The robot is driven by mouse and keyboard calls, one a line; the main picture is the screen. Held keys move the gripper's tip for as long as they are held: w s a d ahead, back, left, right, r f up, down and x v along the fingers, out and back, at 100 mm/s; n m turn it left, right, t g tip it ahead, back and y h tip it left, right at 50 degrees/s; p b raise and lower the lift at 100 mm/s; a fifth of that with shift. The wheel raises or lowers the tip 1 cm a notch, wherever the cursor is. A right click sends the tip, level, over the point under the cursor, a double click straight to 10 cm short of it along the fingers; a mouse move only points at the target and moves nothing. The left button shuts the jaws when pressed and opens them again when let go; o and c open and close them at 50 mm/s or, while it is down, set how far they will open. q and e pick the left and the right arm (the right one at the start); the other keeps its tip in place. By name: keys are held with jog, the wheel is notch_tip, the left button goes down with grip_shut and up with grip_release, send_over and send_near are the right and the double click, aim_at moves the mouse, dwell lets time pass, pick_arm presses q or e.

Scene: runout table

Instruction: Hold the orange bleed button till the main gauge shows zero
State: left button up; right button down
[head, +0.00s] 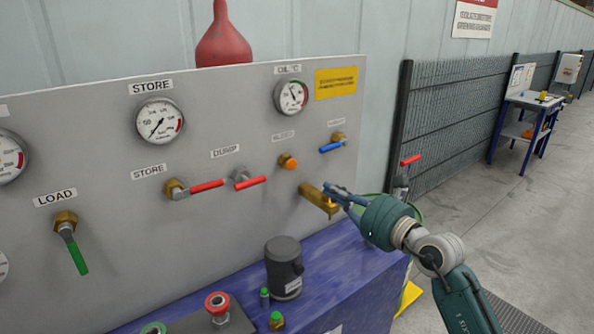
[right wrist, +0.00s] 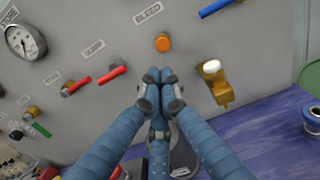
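The orange bleed button (head: 289,161) sits in a brass collar on the grey panel under the BLEED label; it also shows in the right wrist view (right wrist: 162,42). My right gripper (head: 330,190) is in front of the panel, right of and below the button in the head view. In the right wrist view its fingers (right wrist: 158,76) are together, with nothing seen between them, pointing just below the button with no visible contact. A gauge (head: 10,158) is cut off at the left edge; its needle is not readable. The STORE gauge (head: 160,121) has its needle pointing down-left. My left gripper is out of view.
A brass spout (head: 318,198) juts out beside my right gripper. Red valve levers (head: 207,186), a blue lever (head: 332,147) and a green lever (head: 76,257) stick out from the panel. A dark cylinder (head: 284,267) stands on the blue bench below.

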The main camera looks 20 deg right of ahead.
jog(key=p, duration=0.4)
send_near(290, 166)
jog(key=x, duration=0.7)
